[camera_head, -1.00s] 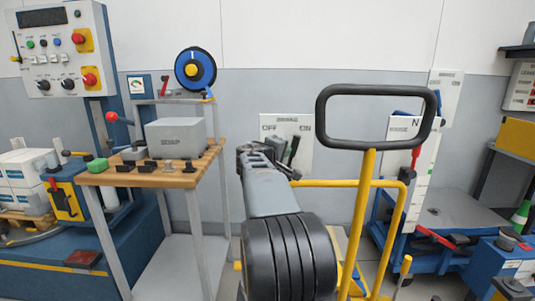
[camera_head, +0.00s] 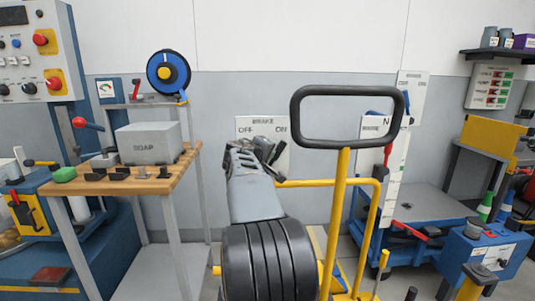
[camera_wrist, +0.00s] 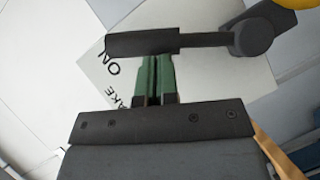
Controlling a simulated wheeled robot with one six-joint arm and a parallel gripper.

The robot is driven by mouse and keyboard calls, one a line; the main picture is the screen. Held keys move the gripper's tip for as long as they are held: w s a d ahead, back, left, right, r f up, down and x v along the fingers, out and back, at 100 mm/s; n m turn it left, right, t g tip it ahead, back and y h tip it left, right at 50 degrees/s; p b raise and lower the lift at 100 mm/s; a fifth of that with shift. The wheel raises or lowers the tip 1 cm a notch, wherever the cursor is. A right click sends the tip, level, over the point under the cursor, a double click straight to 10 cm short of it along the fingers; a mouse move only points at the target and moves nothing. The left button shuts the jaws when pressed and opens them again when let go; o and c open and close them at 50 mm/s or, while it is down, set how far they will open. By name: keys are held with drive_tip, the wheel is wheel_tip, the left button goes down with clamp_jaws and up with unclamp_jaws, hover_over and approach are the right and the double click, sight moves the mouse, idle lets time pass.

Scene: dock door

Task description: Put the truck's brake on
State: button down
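In the wrist view the panel (camera_wrist: 100,72) shows the letters ON and AKE. A dark lever (camera_wrist: 140,43) crosses in front of it, with its round pivot (camera_wrist: 252,37) at the right and its free end near ON. In the head view the lever (camera_head: 279,151) stands beside my gripper (camera_head: 264,147). My gripper's green fingers (camera_wrist: 154,64) lie close together just at the lever. Nothing shows between them; contact is unclear.
A black loop handle (camera_head: 349,88) on a yellow post (camera_head: 336,215) stands close in front, right of my arm. A wooden-topped table (camera_head: 115,187) with a grey box (camera_head: 147,143) stands left. A blue cart (camera_head: 418,208) is at the right.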

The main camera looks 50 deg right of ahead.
drive_tip(key=shift+s, duration=0.15)
drive_tip(key=p+v, duration=0.1)
drive_tip(key=v, duration=1.2)
drive_tip(key=shift+a, duration=0.4)
drive_tip(key=s+a+r+y+p, duration=0.1)
drive_tip(key=s+a+y+p, duration=0.2)
drive_tip(key=a+p, duration=0.6)
drive_tip(key=s+a+r+n+y+p, duration=0.1)
drive_tip(key=s+a+r+y+p, duration=0.1)
drive_tip(key=a+y+p, duration=0.5)
drive_tip(key=s+a+r+y+p, duration=0.2)
drive_tip(key=s+a+y+p, duration=0.2)
drive_tip(key=a+p, duration=0.9)
drive_tip(key=shift+a+r+n+y+p, duration=0.2)
drive_tip(key=shift+n+y+p, duration=0.25)
drive_tip(key=shift+p, duration=0.8)
drive_tip(key=shift+s, duration=0.2)
